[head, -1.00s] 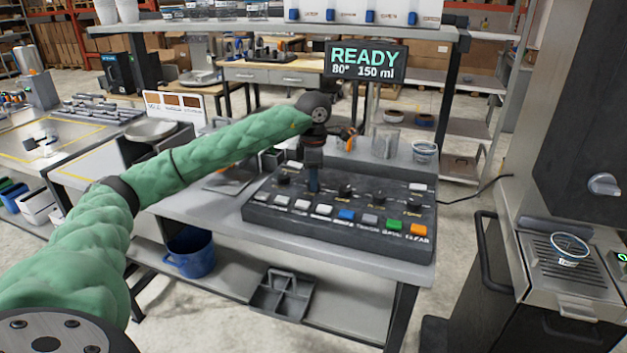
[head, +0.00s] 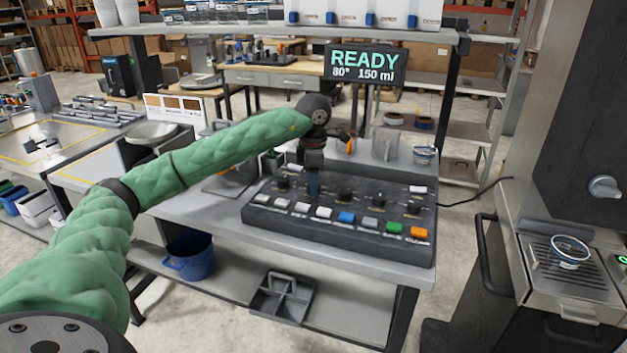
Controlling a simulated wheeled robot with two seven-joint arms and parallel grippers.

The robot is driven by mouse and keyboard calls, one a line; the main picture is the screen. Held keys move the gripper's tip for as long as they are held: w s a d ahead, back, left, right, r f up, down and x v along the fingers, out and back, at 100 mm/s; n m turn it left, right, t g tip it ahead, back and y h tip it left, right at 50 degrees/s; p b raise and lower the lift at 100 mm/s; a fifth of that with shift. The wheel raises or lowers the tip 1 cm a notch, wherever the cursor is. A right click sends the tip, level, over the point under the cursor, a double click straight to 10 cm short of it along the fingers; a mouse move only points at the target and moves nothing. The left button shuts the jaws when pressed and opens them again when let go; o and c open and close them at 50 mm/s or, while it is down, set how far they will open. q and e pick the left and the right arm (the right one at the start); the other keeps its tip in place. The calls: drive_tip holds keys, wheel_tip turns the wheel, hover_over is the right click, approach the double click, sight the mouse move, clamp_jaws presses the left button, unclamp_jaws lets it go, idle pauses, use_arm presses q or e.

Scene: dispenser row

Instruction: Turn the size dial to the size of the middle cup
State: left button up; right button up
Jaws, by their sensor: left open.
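The black control panel (head: 255,213) on the grey bench has a row of dark dials and a front row of coloured buttons. A dial (head: 284,183) shows left of my gripper, and another dial (head: 345,195) shows right of it. My left gripper (head: 314,190) points down among the dials, open, at the panel's upper left part. It hides what is directly beneath it, and I cannot tell whether it touches a dial. The display (head: 365,65) reads READY, 80°, 150 ml. A cup (head: 568,252) stands on the right machine's drip tray. My right gripper is not in view.
A clear container (head: 386,145) and a small cup (head: 425,156) stand behind the panel. A shelf (head: 270,29) with cups and white bins runs above. A tall machine (head: 590,120) stands at the right. A blue bucket (head: 190,258) sits below the bench.

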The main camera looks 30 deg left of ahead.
use_arm(q)
wheel_tip(320, 180, up, 8)
drive_tip(key=shift+f+b, duration=0.25)
drive_tip(key=shift+b, duration=0.3)
drive_tip(key=shift+r, duration=0.15)
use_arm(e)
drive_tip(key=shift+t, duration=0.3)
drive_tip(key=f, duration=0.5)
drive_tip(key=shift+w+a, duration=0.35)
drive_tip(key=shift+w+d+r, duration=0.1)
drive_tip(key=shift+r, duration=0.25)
